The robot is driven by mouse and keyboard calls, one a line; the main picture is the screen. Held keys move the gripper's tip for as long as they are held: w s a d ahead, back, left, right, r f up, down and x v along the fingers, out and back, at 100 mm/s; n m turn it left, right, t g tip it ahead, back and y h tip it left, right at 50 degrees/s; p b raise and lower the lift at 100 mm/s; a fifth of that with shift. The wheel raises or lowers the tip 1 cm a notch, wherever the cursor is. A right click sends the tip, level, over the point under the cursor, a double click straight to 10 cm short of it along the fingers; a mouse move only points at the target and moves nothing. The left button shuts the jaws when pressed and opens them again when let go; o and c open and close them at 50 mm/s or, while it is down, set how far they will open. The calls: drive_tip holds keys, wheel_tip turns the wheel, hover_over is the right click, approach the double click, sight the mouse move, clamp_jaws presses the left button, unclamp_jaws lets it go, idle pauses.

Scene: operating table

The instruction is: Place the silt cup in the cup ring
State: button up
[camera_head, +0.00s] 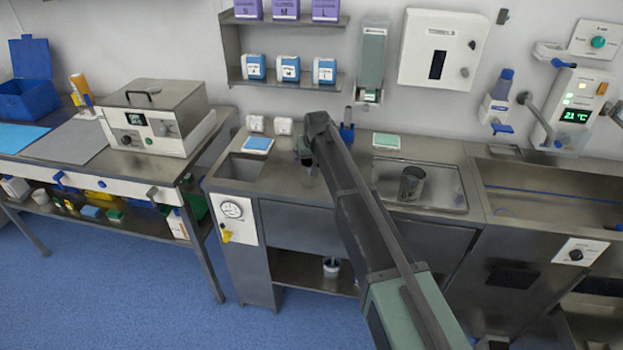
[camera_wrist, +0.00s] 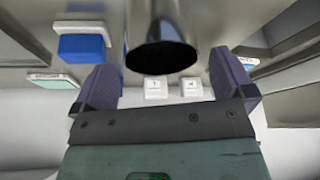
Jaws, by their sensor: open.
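In the wrist view a metal cup (camera_wrist: 161,25) with a dark round opening stands on the steel surface, in line with the gap between my fingers. I take it for the silt cup. My gripper (camera_wrist: 162,72) is open, with one finger on each side of the picture of the cup; no contact shows. In the head view my arm reaches over the counter and mostly hides the gripper and whatever stands under it. A grey metal cylinder (camera_head: 411,184) stands in the shallow basin to the right; I cannot tell whether it belongs to the cup ring.
A shallow basin (camera_head: 448,200) lies right of my arm and a small sink (camera_head: 240,170) to the left. A blue-sided box (camera_wrist: 82,47) and a green pad (camera_head: 386,141) lie near the wall. A steel box (camera_head: 155,115) stands on the left table.

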sight(311, 165)
drive_tip(key=b+x, duration=0.4)
drive_tip(key=x, duration=0.1)
drive_tip(key=shift+f, duration=0.15)
drive_tip(key=shift+s+r, duration=0.1)
drive_tip(key=shift+r, duration=0.2)
drive_tip(key=shift+c, duration=0.5)
drive_tip(key=c, duration=1)
